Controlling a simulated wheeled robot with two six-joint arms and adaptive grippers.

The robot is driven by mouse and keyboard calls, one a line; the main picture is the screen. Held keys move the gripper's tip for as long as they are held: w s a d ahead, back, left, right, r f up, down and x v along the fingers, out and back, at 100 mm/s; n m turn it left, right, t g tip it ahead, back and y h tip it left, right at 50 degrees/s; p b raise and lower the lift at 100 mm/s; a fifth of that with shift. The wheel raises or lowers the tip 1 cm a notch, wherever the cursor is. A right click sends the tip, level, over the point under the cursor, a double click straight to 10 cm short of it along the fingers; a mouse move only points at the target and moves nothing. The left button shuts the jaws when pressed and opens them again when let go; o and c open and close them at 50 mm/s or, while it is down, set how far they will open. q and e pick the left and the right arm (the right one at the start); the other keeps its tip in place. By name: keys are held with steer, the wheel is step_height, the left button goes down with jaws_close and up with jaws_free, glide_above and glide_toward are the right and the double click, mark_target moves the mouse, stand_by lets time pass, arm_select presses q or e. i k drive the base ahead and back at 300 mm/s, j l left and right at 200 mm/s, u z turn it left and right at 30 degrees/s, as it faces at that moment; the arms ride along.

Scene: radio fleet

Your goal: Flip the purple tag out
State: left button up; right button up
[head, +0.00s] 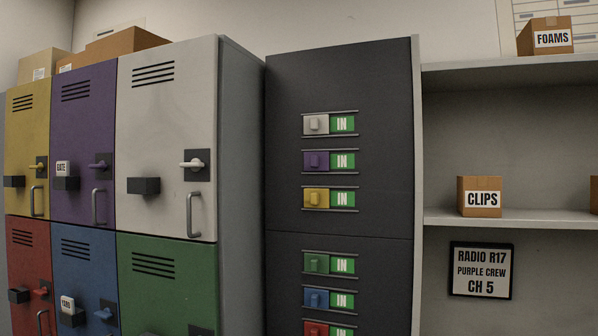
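The purple tag (316,161) is a sliding tag with a small knob on the dark cabinet panel (340,85). It sits at the left of its rail, with a green IN label (342,161) showing to its right. A white tag (316,124) is above it and a yellow tag (316,198) below, both also beside green IN labels. Neither of my grippers shows in the head view.
Lower tags are green (316,264), blue (316,299) and red (314,330). Coloured lockers with handles stand to the left, including a purple locker (84,130). A shelf (520,218) with boxes and a framed radio sign (481,271) are to the right.

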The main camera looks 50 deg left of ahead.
mark_target(313, 162)
steer(key=k+l+u, duration=0.1)
steer(key=u, duration=1.25)
